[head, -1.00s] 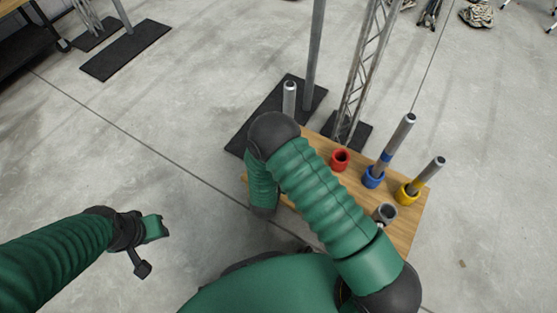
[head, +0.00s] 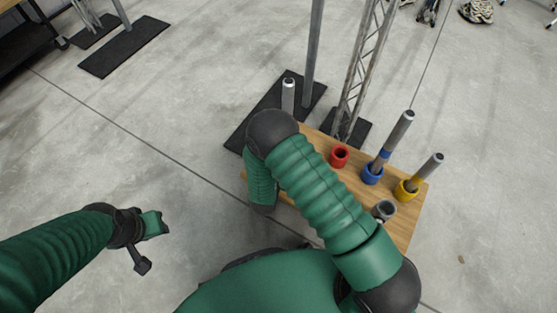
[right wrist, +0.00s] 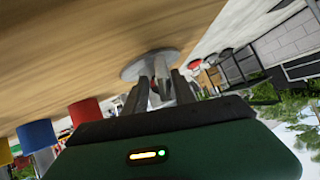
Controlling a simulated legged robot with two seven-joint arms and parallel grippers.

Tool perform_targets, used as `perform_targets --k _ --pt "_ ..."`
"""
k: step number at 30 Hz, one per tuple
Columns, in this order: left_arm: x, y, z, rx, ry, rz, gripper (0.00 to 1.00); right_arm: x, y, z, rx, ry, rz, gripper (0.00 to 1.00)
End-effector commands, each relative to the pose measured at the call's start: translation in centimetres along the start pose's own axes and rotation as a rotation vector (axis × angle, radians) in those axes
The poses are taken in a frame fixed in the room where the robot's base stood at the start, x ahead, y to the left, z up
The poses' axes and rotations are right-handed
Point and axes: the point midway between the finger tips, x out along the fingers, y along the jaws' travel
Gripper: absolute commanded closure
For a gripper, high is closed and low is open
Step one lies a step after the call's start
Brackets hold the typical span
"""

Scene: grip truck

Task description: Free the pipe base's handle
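A silver upright pipe (head: 288,95) rises at the far left end of the wooden table, behind my right arm; its base is hidden there. In the right wrist view a grey round pipe base (right wrist: 150,64) sits against the wood, with a short grey handle (right wrist: 160,76) reaching towards my right gripper (right wrist: 162,82). The two dark fingers stand apart, one on each side of the handle, and look open around it; contact is hard to make out. In the head view the right gripper is hidden by my arm. My left gripper (head: 160,224) is over bare floor, away from the table; its fingers are unclear.
The wooden table (head: 402,233) carries a red cup (head: 339,156), a blue cup (head: 372,173) and a yellow cup (head: 406,190), the last two with pipes standing in them, and a grey cup (head: 384,210). A truss (head: 362,70) and a post (head: 314,50) stand behind.

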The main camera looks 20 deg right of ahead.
Motion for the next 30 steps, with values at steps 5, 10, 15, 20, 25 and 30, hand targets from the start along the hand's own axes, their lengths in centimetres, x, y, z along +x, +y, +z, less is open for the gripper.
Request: perform_targets --k 5,10,15,20,25,30 --pt "-1.6 0.0 -0.4 0.000 0.000 0.000 0.64 -2.7 -0.2 -0.3 -0.003 -0.003 -0.003 0.68" --pt "-3.8 0.0 -0.9 0.000 0.000 0.000 0.64 -7.7 -0.3 -0.5 -0.004 -0.004 -0.003 0.68" --pt "-5.6 0.0 -1.3 0.000 0.000 0.000 0.64 -12.6 -0.2 -0.4 -0.004 -0.003 -0.002 0.68" --pt "-6.5 0.0 -1.5 0.000 0.000 0.000 0.64 -15.6 -0.1 -0.2 -0.003 -0.002 -0.001 0.68" --pt "-6.7 0.0 -1.6 0.000 0.000 0.000 0.64 -16.7 0.1 0.0 -0.002 -0.001 0.002 0.68" --pt "-6.6 0.0 -1.6 0.000 0.000 0.000 0.64 -16.7 0.1 0.1 -0.002 -0.001 0.002 0.68"
